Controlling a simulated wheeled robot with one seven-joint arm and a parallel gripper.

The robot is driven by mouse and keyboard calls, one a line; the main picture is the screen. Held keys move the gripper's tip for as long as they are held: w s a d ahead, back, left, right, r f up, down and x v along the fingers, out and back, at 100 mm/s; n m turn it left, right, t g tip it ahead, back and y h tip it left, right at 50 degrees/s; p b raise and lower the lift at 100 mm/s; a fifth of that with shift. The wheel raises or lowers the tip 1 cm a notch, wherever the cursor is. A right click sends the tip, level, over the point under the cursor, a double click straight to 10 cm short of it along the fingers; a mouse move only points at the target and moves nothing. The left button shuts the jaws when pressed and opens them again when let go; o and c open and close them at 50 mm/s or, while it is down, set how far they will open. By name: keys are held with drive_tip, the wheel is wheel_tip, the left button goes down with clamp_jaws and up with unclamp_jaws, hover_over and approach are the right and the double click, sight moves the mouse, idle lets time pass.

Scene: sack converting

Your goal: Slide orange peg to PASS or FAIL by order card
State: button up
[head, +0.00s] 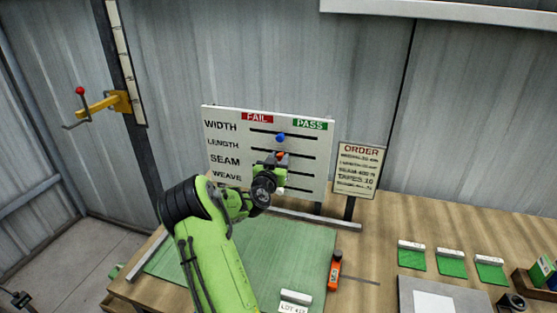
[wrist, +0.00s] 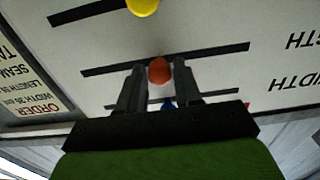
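The white board (head: 228,150) stands at the back of the bench, with a red FAIL label (head: 257,117) at left and a green PASS label (head: 310,125) at right. The orange peg (head: 281,155) is about mid-slot in the LENGTH row; it also shows in the wrist view (wrist: 159,71). My gripper (wrist: 159,80) has one finger on each side of it; whether they touch it is unclear. The blue peg (head: 280,137) is in the WIDTH row above. A yellow peg (wrist: 143,5) shows in the wrist view. The order card (head: 360,170) stands right of the board; its small print is mostly unreadable.
A green mat (head: 300,245) lies before the board, with an orange tool (head: 334,270) at its right edge and a LOT tag (head: 294,302) at its front. Several green swatches (head: 452,262) lie at right, near a grey plate (head: 440,300).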

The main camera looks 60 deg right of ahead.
sight(309, 157)
clamp_jaws()
drive_tip(key=s, duration=0.3)
drive_tip(key=s+d+b, duration=0.1)
drive_tip(key=s, duration=0.4)
drive_tip(key=shift+s+d, duration=0.2)
drive_tip(key=shift+s, duration=0.15)
drive_tip(key=shift+o, duration=2.1)
unclamp_jaws()
drive_tip(key=shift+s, duration=0.15)
drive_tip(key=shift+a, duration=0.1)
drive_tip(key=s+a+b, duration=0.2)
drive_tip(key=a+b, duration=0.5)
drive_tip(key=a, duration=0.8)
drive_tip(key=shift+s+a, duration=0.15)
drive_tip(key=shift+a, duration=0.05)
